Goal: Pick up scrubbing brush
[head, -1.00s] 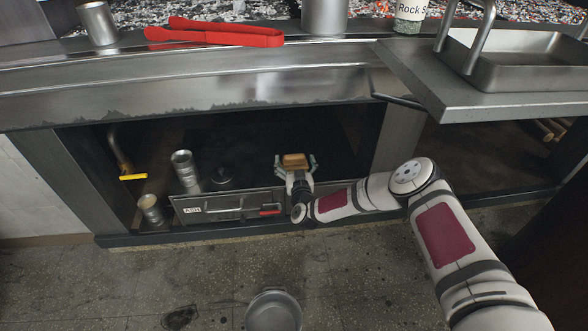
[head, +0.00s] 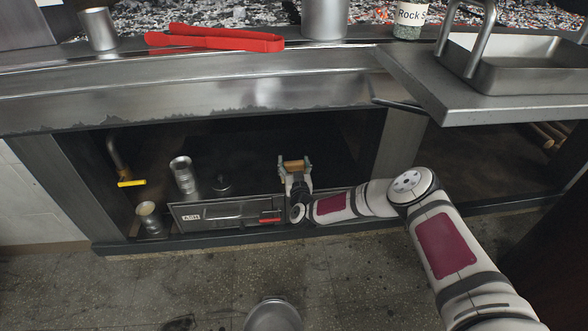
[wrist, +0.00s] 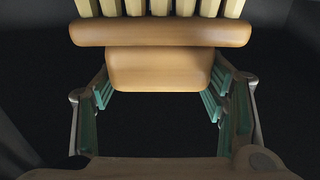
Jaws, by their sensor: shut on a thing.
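The scrubbing brush (head: 294,166) is a tan wooden block in the head view, held inside the dark opening under the grill counter. In the wrist view, the brush (wrist: 160,33) shows a wooden body, a narrower wooden part below it and a row of pale bristle tufts at the top edge. My gripper (head: 295,164) has its fingers on the two sides of the brush. In the wrist view, the green finger pads of my gripper (wrist: 160,90) flank the narrower wooden part. The bristle ends are cut off by the picture's top edge.
A metal box labelled ASH (head: 228,212) sits below and left of my gripper. Metal cups (head: 182,175) and a yellow-handled pipe (head: 131,183) stand further left. Red tongs (head: 213,38) lie on the counter above. A metal pot (head: 273,315) is on the floor.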

